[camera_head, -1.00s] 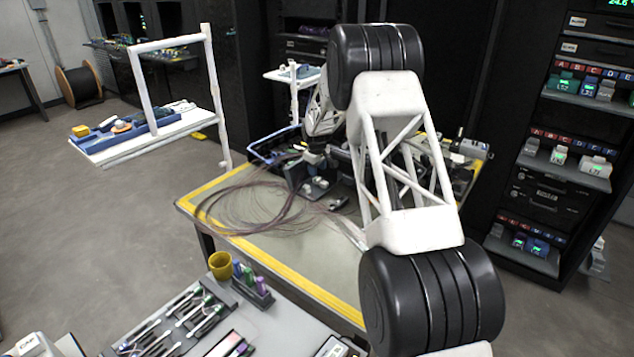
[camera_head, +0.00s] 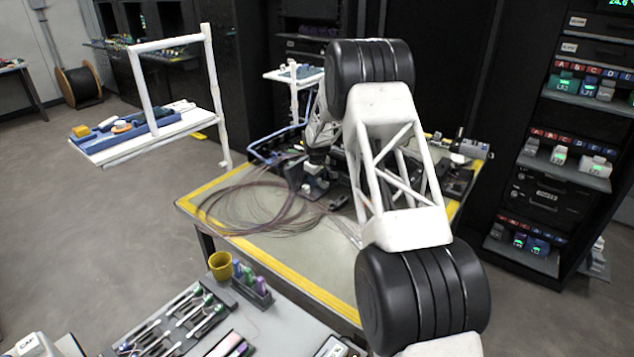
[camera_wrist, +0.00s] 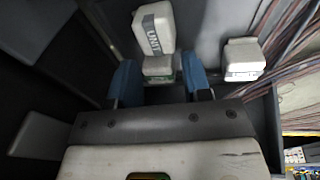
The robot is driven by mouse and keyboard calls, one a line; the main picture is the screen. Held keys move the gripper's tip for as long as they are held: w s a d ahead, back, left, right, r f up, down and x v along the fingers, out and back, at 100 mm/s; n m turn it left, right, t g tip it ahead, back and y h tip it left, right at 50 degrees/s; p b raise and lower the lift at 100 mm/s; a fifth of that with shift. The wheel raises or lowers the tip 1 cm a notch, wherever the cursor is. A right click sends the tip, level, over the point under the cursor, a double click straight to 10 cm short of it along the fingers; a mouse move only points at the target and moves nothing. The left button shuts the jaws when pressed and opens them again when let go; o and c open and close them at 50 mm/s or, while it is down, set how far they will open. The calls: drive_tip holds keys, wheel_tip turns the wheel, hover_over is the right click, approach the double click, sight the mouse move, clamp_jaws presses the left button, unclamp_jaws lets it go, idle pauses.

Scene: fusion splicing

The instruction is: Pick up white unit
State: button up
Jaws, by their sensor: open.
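A white unit (camera_wrist: 153,27) with "UNIT" lettering on its side shows at the top of the wrist view. A smaller white block (camera_wrist: 158,66) sits just below it in the picture; I cannot tell whether the two are joined. My gripper (camera_wrist: 160,80) is open, with one blue finger on each side of this smaller block. I see no clear contact, and the gap in depth is hard to judge. A second white unit (camera_wrist: 243,57) is to the right, outside the fingers. In the head view my gripper (camera_head: 318,158) is small and low over the table's equipment.
The yellow-edged table (camera_head: 290,262) carries a loose coil of thin cables (camera_head: 245,208) left of the gripper. Cables (camera_wrist: 296,40) also run along the right of the wrist view. A nearer bench holds tools and a yellow cup (camera_head: 221,265). Shelves (camera_head: 562,165) stand at the right.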

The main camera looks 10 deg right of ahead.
drive_tip(key=c, duration=0.7)
drive_tip(key=shift+c, duration=0.4)
drive_tip(key=shift+r, duration=1.6)
clamp_jaws()
drive_tip(key=shift+s+r, duration=0.2)
drive_tip(key=shift+s, duration=0.05)
drive_tip(key=s, duration=0.5)
drive_tip(key=s+r, duration=0.1)
drive_tip(key=s, duration=0.9)
drive_tip(key=shift+s+d+r, duration=0.2)
